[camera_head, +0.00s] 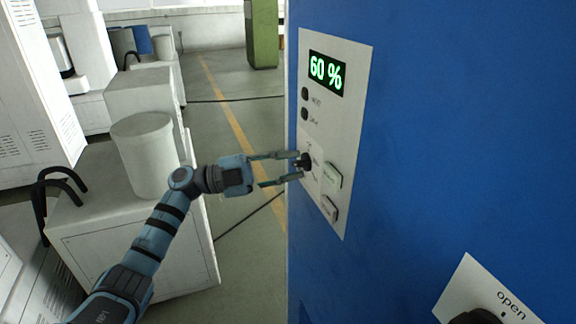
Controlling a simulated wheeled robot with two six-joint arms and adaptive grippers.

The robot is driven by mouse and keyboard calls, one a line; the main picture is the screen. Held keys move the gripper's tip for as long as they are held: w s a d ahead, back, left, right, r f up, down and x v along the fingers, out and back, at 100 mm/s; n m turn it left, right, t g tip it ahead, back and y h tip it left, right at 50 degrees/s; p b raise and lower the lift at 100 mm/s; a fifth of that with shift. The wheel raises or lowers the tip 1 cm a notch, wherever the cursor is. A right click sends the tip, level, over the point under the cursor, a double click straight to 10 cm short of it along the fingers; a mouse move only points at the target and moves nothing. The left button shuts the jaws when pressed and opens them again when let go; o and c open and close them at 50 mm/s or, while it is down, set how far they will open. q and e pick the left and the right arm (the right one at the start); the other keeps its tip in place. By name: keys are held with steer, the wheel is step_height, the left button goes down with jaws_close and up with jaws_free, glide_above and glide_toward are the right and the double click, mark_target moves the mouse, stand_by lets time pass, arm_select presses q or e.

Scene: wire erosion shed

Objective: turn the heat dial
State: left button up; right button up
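The heat dial (305,160) is a small black knob on a pale control panel (345,100) on the side of a blue cabinet. A green display (326,73) at the top of the panel reads 60 %. My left gripper (298,166) reaches in from the left. Its two fingers are apart, with their tips at the dial, one above and one below it. I cannot tell whether the fingertips touch the dial. My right gripper is not in the view.
The blue cabinet (460,130) fills the right side. A black knob (475,317) marked "open" is at lower right. White machines (150,250) stand left.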

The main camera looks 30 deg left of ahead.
arm_select(q)
steer(key=v, duration=1.2)
